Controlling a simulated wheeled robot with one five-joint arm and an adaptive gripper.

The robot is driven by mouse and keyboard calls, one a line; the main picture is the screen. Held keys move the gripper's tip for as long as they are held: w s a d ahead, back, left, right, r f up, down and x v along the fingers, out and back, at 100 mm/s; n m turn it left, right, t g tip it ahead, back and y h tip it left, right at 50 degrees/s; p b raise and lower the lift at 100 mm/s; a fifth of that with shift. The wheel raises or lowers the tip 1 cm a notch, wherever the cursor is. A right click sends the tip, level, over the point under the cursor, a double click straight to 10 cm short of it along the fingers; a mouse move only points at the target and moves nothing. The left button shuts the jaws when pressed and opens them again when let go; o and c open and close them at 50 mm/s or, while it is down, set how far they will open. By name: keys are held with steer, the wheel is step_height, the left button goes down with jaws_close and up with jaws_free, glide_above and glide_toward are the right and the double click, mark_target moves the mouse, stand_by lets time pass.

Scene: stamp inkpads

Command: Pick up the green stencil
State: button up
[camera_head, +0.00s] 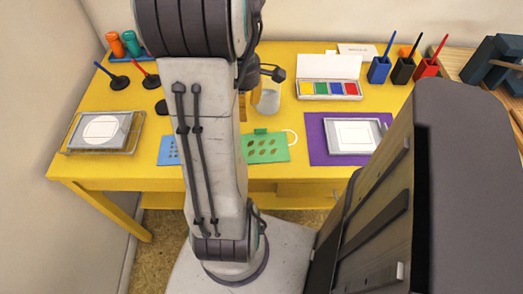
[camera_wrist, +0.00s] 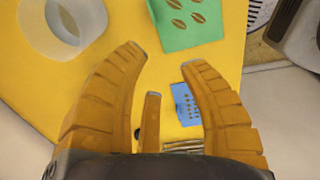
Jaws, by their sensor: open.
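The green stencil (camera_head: 267,148) is a flat sheet with several leaf-shaped cutouts and a small tab, lying on the yellow table near its front edge. In the wrist view the green stencil (camera_wrist: 190,20) lies at the top, beyond my fingertips and cut off by the picture's edge. My gripper (camera_wrist: 160,72) is open and empty above the table, its orange-brown fingers spread. In the head view my arm hides most of the gripper. A blue stencil (camera_head: 170,151) lies left of the green one, partly behind my arm; it also shows by the right finger (camera_wrist: 184,104).
A clear round container (camera_head: 268,101) stands behind the green stencil. A purple mat (camera_head: 317,141) with a framed white sheet lies to its right. A paint inkpad set (camera_head: 328,90) and brush cups (camera_head: 404,68) stand behind. A tray (camera_head: 75,146) is at the left.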

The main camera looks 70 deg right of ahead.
glide_above(262, 133)
step_height(262, 133, down, 3)
steer(key=shift+d+b, duration=0.15)
steer(key=shift+b, duration=0.25)
steer(key=shift+s+f+n, duration=0.15)
steer(key=shift+f+n, duration=0.15)
steer(key=shift+f, duration=0.05)
steer(key=shift+d+f, duration=0.1)
steer(key=shift+f, duration=0.6)
steer(key=shift+w+f+b, duration=0.2)
steer(key=shift+f+b, duration=0.6)
steer(key=shift+f, duration=1.9)
steer(key=shift+o, duration=0.2)
jaws_close()
